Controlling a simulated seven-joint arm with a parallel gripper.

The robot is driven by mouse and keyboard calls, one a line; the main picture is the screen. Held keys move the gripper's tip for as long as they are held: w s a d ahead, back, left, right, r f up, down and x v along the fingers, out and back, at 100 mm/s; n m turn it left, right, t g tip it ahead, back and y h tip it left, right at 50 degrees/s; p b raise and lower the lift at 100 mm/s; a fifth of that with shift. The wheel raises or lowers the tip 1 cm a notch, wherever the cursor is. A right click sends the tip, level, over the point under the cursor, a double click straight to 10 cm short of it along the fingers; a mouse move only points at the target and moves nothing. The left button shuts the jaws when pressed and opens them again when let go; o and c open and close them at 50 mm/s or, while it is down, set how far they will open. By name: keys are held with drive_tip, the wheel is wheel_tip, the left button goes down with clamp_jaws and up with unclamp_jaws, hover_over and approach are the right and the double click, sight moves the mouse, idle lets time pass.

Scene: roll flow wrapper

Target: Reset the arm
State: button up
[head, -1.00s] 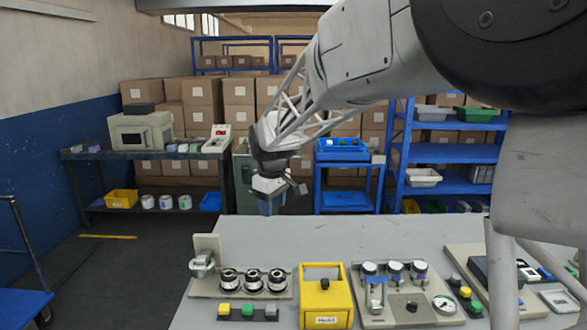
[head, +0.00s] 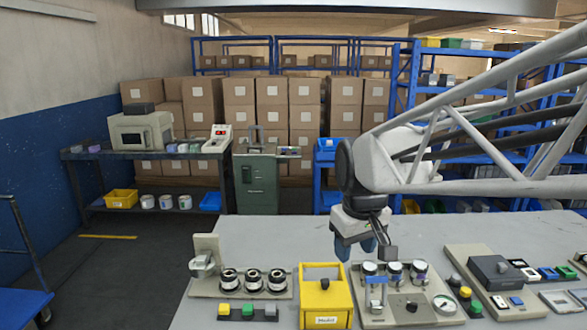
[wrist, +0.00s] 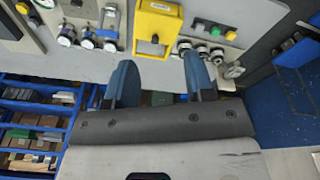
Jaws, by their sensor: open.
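My gripper (head: 356,246) hangs above the back of the grey table (head: 480,228) in the head view, behind the panel with dials. Its two blue fingers point down. In the wrist view my gripper (wrist: 160,80) shows its fingers spread apart, with nothing between them but the table surface. The yellow box (head: 325,303) stands on the table below and to the left of the gripper in the head view. It also shows ahead of the fingers in the wrist view (wrist: 157,22).
A dial panel (head: 405,312), a base with black round fittings (head: 241,290), a button strip (head: 248,312) and a right-hand control board (head: 497,280) stand along the table's front. The table's back area is mostly clear. Blue shelves (head: 400,90) and a green cabinet (head: 257,180) stand behind.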

drive_tip(key=s+d+f+m, duration=0.2)
drive_tip(key=s+d, duration=0.1)
drive_tip(key=s, duration=0.6)
drive_tip(key=s+d+f+m, duration=0.2)
drive_tip(key=s+d+f, duration=0.1)
drive_tip(key=s, duration=0.6)
drive_tip(key=shift+d+f+m+t, duration=0.3)
drive_tip(key=shift+d+f+m, duration=0.05)
drive_tip(key=shift+m, duration=0.05)
drive_tip(key=shift+o, duration=0.4)
drive_tip(key=shift+w, duration=0.15)
idle(0.8)
